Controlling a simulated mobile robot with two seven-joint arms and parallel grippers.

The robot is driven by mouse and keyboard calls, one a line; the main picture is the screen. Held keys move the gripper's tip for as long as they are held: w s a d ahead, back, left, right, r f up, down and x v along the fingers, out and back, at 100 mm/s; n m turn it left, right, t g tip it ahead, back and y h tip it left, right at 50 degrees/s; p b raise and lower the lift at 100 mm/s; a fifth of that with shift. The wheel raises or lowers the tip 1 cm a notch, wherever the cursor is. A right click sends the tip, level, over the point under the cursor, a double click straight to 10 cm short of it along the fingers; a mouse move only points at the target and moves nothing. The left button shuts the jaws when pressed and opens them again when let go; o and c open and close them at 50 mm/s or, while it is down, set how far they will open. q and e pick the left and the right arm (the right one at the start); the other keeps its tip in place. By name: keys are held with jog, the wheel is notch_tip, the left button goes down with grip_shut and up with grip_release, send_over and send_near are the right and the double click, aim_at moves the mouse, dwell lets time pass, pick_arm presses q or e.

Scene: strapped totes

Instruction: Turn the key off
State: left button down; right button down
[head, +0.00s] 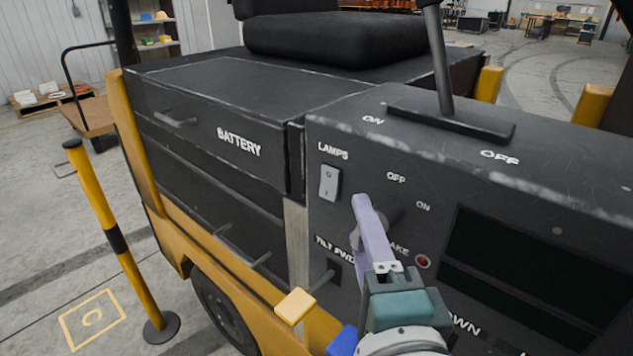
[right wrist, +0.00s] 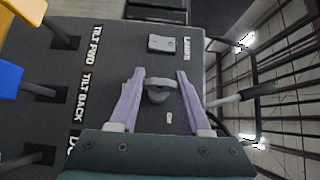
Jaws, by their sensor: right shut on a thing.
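The key (head: 397,212) is a dark grey knob on the forklift's black control panel, below the OFF and ON labels. It is largely hidden behind my right gripper's finger in the head view. In the right wrist view the grey key (right wrist: 157,90) sits between the two lavender fingers. My right gripper (head: 366,210) is shut on the key, with its fingers reaching to the panel face; it also shows in the right wrist view (right wrist: 158,82). I cannot tell which label the key points at. My left gripper is not in view.
A lamps switch (head: 329,183) is left of the key. A red lamp (head: 423,261) lies below it. Levers with yellow (head: 295,306) and blue (head: 343,341) knobs stick out below. A tall lever (head: 438,60) rises from the top. A yellow post (head: 108,235) stands at left.

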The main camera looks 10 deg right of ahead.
jog(key=shift+c, duration=1.8)
grip_release()
jog(key=shift+s, duration=0.1)
jog(key=s+a+b, duration=0.1)
jog(key=s, duration=0.8)
jog(key=shift+s+a, duration=0.15)
jog(key=shift+s, duration=0.15)
jog(key=shift+r, duration=0.1)
